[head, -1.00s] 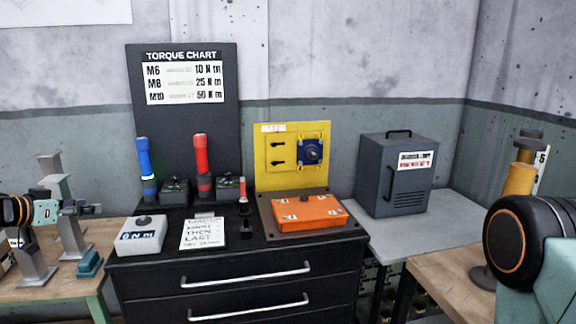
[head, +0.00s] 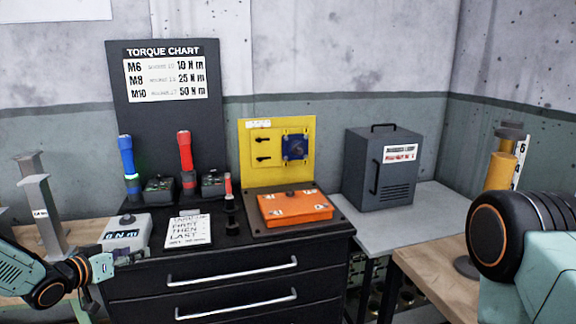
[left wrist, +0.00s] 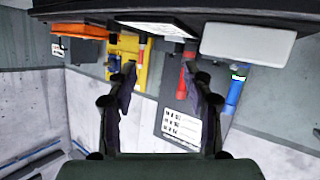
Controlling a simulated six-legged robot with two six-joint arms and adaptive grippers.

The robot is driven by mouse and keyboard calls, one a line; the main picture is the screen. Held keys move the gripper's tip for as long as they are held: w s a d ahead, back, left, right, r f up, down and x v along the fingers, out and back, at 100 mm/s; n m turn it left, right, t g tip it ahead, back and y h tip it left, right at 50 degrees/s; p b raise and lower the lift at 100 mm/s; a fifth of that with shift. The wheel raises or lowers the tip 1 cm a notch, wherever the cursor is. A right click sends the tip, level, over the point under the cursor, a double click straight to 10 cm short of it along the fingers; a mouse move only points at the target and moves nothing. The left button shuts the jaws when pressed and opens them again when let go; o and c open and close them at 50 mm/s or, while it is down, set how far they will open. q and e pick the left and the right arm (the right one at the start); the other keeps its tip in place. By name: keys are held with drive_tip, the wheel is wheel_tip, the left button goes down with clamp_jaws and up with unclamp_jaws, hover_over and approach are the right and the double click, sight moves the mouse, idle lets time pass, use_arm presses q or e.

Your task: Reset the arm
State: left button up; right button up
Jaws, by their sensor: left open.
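My left arm comes in low from the left in the head view. My left gripper (head: 128,257) is in front of the black tool cabinet, near its left front edge and beside the grey torque display box (head: 127,231). In the left wrist view the two dark fingers of my left gripper (left wrist: 165,74) stand wide apart with nothing between them. That view is upside down, with the cabinet top at its upper edge. Part of my right arm shows at the right of the head view, but its gripper is out of view.
The black cabinet (head: 232,271) bears a blue driver (head: 127,158), a red driver (head: 186,154), a white note card (head: 187,230), a yellow panel (head: 265,140) and an orange cover (head: 293,208). A grey box (head: 382,168) stands right on a grey table (head: 408,220).

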use_arm(q)
drive_tip(key=s+d+f+n+g, duration=0.2)
drive_tip(key=s+d+f+g, duration=0.1)
drive_tip(key=s+d+f, duration=0.65)
drive_tip(key=s+d+f+g+y+b, duration=0.1)
drive_tip(key=s+d+f+g, duration=0.2)
drive_tip(key=s, duration=0.9)
drive_tip(key=s+d+f+g+y+b, duration=0.1)
drive_tip(key=s+d+f+g+b, duration=0.1)
drive_tip(key=s+f, duration=0.5)
drive_tip(key=s+d+f+g+y+b, duration=0.1)
drive_tip(key=s+d+f+g, duration=0.3)
drive_tip(key=s, duration=1.4)
drive_tip(key=shift+d+f+m+g, duration=0.3)
drive_tip(key=shift+f+m+g, duration=0.1)
drive_tip(key=shift+f+g, duration=0.35)
drive_tip(key=shift+s, duration=0.1)
drive_tip(key=shift+a, duration=0.1)
